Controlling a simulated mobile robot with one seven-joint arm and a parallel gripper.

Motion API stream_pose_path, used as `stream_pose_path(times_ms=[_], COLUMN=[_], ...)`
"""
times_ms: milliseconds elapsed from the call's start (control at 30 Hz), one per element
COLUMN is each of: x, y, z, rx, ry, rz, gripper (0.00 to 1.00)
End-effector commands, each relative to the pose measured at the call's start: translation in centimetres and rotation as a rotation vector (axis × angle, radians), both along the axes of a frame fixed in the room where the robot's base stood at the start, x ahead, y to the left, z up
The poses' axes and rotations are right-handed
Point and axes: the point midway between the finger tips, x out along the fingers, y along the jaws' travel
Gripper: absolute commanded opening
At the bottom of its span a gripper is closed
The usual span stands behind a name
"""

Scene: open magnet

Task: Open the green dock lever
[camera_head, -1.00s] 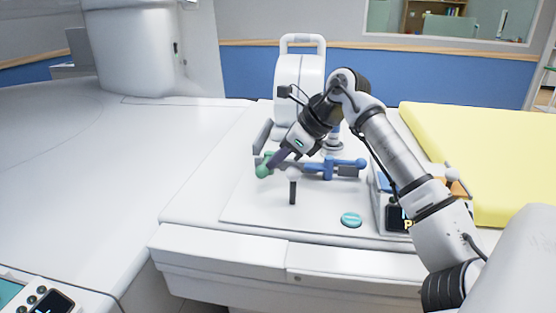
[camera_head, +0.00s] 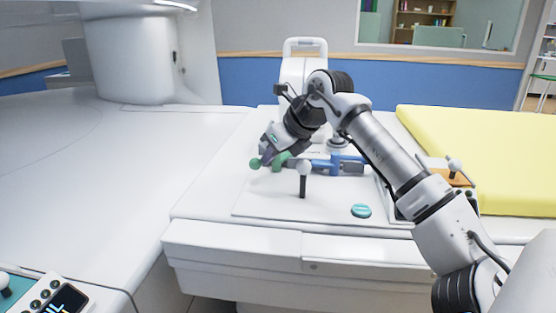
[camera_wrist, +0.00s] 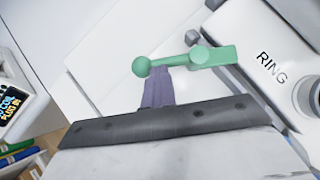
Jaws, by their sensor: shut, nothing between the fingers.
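The green dock lever (camera_head: 255,163) has a ball end pointing left from its green hub, at the left of the white board in the head view. In the wrist view the green lever (camera_wrist: 172,62) shows its ball at left and its hub and block at right. My gripper (camera_head: 269,158) is beside the lever, its tips partly hidden in the head view. In the wrist view my gripper's purple fingers (camera_wrist: 159,72) are together, with their tips at the lever's bar near the ball. They look touching or very close, with nothing held between them.
A blue lever (camera_head: 345,165) lies right of the green one. A white-topped black post (camera_head: 303,180) and a teal button (camera_head: 361,211) stand in front. A yellow pad (camera_head: 490,160) is at right.

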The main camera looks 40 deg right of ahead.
Motion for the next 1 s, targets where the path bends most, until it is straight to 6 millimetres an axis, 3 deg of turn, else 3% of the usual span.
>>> stream_pose_path(times_ms=[233, 500, 1000], x=[1.5, 3.1, 4.9], y=[1.3, 1.9, 1.5], z=[-0.2, -0.1, -0.1], rx=[-0.002, 0.005, 0.002], ry=[0.006, 0.006, 0.003], rz=[-0.122, -0.109, -0.117], gripper=[0.00, 0.00, 0.00])
